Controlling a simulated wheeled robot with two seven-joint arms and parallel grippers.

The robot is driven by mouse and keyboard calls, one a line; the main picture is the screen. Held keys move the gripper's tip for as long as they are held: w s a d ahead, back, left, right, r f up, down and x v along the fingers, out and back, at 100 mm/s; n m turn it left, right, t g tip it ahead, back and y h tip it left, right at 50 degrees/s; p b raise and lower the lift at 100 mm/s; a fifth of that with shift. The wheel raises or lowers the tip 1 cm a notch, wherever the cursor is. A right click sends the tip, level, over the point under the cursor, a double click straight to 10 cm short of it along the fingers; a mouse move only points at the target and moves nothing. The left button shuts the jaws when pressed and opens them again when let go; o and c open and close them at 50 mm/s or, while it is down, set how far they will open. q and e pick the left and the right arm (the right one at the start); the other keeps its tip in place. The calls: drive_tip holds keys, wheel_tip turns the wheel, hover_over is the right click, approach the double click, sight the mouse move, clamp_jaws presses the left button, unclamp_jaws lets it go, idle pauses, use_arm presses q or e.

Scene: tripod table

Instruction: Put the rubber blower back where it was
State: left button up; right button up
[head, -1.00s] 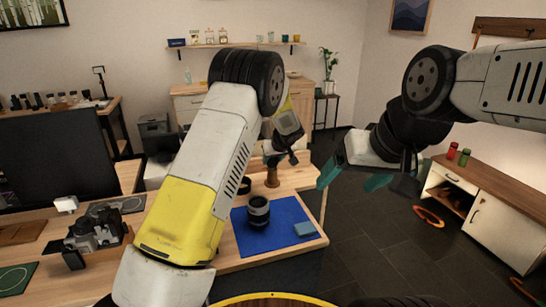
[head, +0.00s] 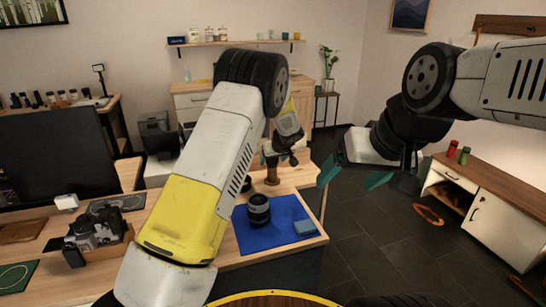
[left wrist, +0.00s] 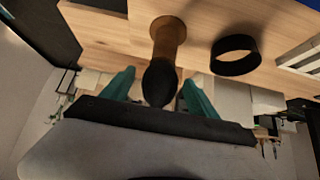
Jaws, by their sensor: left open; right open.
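A black rounded bulb, which looks like the rubber blower (left wrist: 160,82), is on top of a brown wooden stand (left wrist: 168,38) in the left wrist view. The stand also shows on the table in the head view (head: 272,176). My left gripper (left wrist: 158,92) is open, with a green finger on either side of the bulb and gaps showing between. In the head view my left gripper (head: 273,156) is above the stand; the bulb is hard to make out there. My right gripper (head: 354,175) is open and empty, over the floor right of the table.
A black ring (left wrist: 236,55) lies beside the stand. A black lens (head: 258,209) and a small blue block (head: 304,228) are on a blue mat (head: 277,237). A camera (head: 92,228) sits at the left. My left arm hides part of the table.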

use_arm(q)
drive_tip(key=shift+r, duration=0.15)
drive_tip(key=shift+r, duration=0.35)
drive_tip(key=v, duration=1.2)
drive_tip(key=s+a+r+g+h, duration=0.1)
drive_tip(key=s+a+r, duration=0.4)
drive_tip(key=s+a, duration=0.3)
drive_tip(key=s+a+r+g+h, duration=0.1)
drive_tip(key=s+a+r, duration=0.55)
drive_tip(key=s, duration=0.35)
drive_tip(key=s+a+m+h, duration=0.2)
drive_tip(key=s+m, duration=0.2)
drive_tip(key=s, duration=1.7)
drive_tip(key=shift+a+t+h, duration=0.2)
drive_tip(key=shift+t+h, duration=0.1)
drive_tip(key=shift+r, duration=0.15)
